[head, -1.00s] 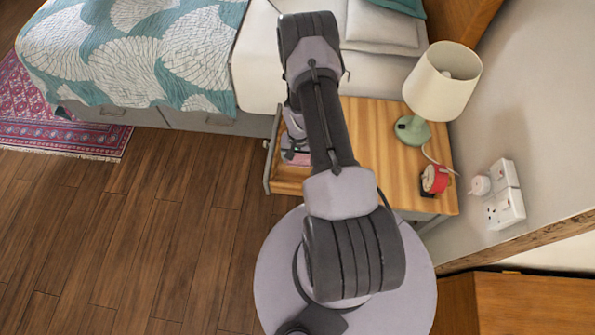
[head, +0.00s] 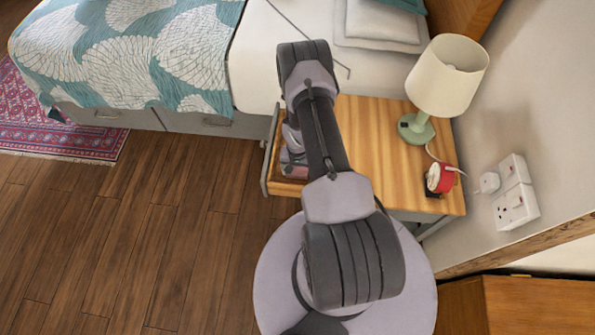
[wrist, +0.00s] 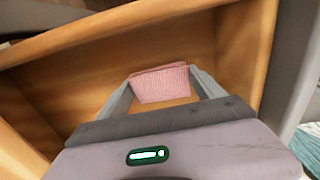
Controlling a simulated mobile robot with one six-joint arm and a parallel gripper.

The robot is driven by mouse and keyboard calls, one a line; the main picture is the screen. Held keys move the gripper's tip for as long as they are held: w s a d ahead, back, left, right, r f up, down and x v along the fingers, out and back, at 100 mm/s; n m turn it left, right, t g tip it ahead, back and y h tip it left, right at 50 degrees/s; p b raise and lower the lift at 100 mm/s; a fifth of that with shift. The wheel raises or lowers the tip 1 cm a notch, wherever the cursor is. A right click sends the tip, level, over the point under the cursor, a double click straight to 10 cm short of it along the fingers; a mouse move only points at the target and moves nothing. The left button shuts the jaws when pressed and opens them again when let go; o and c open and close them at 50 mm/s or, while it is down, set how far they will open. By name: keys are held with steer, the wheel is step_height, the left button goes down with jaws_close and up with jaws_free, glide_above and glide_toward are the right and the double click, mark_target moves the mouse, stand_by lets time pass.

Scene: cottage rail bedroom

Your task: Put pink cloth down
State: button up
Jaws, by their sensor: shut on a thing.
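The pink cloth (wrist: 160,85) is a small, folded, ribbed piece between the two fingers of my gripper (wrist: 163,78) in the wrist view. My gripper is shut on it. The cloth is inside the open wooden drawer (wrist: 62,85), with the drawer's wooden walls around it. I cannot tell whether it touches the drawer bottom. In the head view my gripper is low at the left end of the bedside table (head: 385,150), over the drawer. The cloth and fingertips are hidden there behind my arm.
A lamp (head: 447,80) and a red clock (head: 441,178) stand on the table's right side. A bed with a teal and white quilt (head: 130,50) is behind. A wall socket (head: 515,205) is at the right. The wooden floor (head: 140,220) at left is clear.

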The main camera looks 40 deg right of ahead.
steer(key=shift+s+a+f, duration=0.15)
steer(key=shift+s+f, duration=0.1)
steer(key=shift+f, duration=0.2)
steer(key=o, duration=1.3)
step_height(320, 180, up, 13)
steer(key=p, duration=0.7)
step_height(320, 180, up, 14)
steer(key=n+t, duration=0.1)
glide_above(297, 171)
steer(key=w+a, duration=0.1)
steer(key=w, duration=0.5)
steer(key=w+a+r+n+t, duration=0.1)
steer(key=a+r, duration=0.3)
steer(key=r, duration=0.5)
steer(key=a+r+t, duration=0.1)
steer(key=a+r, duration=0.3)
steer(key=r, duration=0.5)
steer(key=s+a+r+n+t, duration=0.1)
steer(key=s+a+r, duration=0.5)
steer(key=s+a+r+n+t+y, duration=0.1)
steer(key=s+a+r, duration=0.4)
steer(key=s+r, duration=0.1)
steer(key=s+a+r+n+y, duration=0.1)
steer(key=s+a+r, duration=0.5)
steer(key=s, duration=0.1)
steer(key=shift+s+a+r+n+t, duration=0.1)
steer(key=shift+a+r+n+t, duration=0.2)
steer(key=shift+a+r+t, duration=0.1)
